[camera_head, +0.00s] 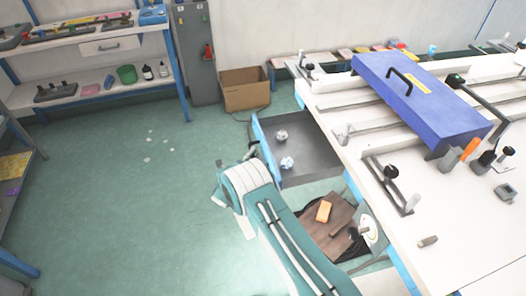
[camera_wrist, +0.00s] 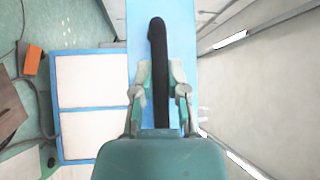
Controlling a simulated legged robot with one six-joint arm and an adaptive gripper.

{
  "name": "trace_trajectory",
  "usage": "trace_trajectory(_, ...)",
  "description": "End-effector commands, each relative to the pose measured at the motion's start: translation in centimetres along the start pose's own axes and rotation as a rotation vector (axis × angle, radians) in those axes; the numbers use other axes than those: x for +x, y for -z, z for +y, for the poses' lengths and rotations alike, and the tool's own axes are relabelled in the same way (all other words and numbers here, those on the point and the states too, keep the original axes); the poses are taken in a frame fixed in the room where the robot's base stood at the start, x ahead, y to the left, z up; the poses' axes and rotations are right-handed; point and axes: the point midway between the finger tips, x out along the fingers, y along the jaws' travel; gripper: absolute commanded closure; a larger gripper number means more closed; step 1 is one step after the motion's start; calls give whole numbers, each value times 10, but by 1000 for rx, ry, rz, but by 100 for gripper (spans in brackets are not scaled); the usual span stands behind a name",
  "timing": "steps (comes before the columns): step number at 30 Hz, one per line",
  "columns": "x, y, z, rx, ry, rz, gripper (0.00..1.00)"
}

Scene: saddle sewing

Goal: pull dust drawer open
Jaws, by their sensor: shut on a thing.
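The dust drawer (camera_head: 318,158) stands out from under the white table, with a dark grey inside and a blue front panel (camera_head: 264,142). Two crumpled pale wads (camera_head: 281,135) lie in it. In the wrist view the blue front (camera_wrist: 183,30) carries a black bar handle (camera_wrist: 157,40). My gripper (camera_wrist: 160,92) is shut on this handle, one finger on each side. In the head view my gripper (camera_head: 249,153) is at the drawer's left side, partly hidden by my teal arm.
The white table (camera_head: 455,235) with a blue lidded box (camera_head: 420,95) and clamps fills the right. A cardboard box (camera_head: 245,92) stands behind. The green floor (camera_head: 110,200) at left is mostly clear.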

Motion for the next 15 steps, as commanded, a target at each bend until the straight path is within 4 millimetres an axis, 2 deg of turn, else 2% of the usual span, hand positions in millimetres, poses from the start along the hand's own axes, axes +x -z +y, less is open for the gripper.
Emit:
trace_trajectory(3,-7,-4,5,-7,-12,-4,100)
trace_trajectory(15,-9,-5,5,-9,-12,-3,100)
